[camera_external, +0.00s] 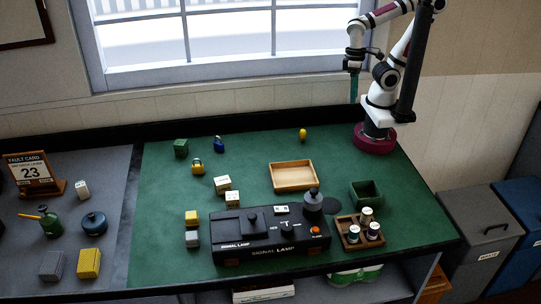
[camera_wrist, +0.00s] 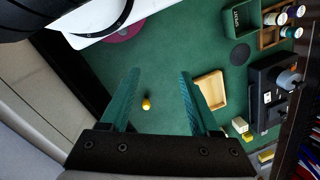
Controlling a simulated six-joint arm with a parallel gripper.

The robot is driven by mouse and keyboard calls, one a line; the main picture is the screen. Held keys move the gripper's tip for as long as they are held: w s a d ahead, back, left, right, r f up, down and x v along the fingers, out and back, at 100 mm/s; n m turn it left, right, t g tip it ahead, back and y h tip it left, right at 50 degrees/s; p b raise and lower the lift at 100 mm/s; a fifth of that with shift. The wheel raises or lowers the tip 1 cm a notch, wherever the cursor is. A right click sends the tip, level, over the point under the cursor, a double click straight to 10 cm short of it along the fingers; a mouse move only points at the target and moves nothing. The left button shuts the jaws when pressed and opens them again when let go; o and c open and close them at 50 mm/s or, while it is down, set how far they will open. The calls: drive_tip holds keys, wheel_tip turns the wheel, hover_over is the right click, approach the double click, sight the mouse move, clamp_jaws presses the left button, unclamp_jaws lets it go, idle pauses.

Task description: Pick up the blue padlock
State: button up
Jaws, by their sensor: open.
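The blue padlock (camera_external: 219,146) sits on the green mat (camera_external: 255,150) toward the back left. I do not see it in the wrist view. A yellow padlock (camera_external: 197,168) sits just in front of it and to its left. My gripper (camera_external: 353,92) hangs above the back right of the mat, far to the right of the blue padlock. In the wrist view its two teal fingers (camera_wrist: 158,75) are apart, with nothing held between them.
A wooden tray (camera_external: 293,187), pale blocks (camera_external: 222,184) and a black signal lamp box (camera_external: 270,240) stand further forward. The mat's back middle is mostly clear.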

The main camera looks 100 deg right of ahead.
drive_tip(key=shift+c, duration=0.2)
drive_tip(key=w+d+n+g+h, duration=0.1)
drive_tip(key=w+d+n+h, duration=0.2)
drive_tip(key=d+n, duration=0.15)
drive_tip(key=n+t+h, duration=0.8)
drive_tip(key=n+t, duration=0.3)
drive_tip(key=n, duration=1.8)
hover_over(223, 146)
drive_tip(key=s+a, duration=0.8)
drive_tip(key=s, duration=0.1)
wheel_tip(223, 146, down, 15)
drive_tip(key=shift+s+a+f, duration=0.1)
drive_tip(key=shift+f, duration=0.05)
drive_tip(key=x, duration=1)
drive_tip(key=f+x, duration=0.1)
drive_tip(key=x, duration=0.4)
drive_tip(key=shift+w+a+f, duration=0.2)
drive_tip(key=shift+f, duration=0.05)
clamp_jaws()
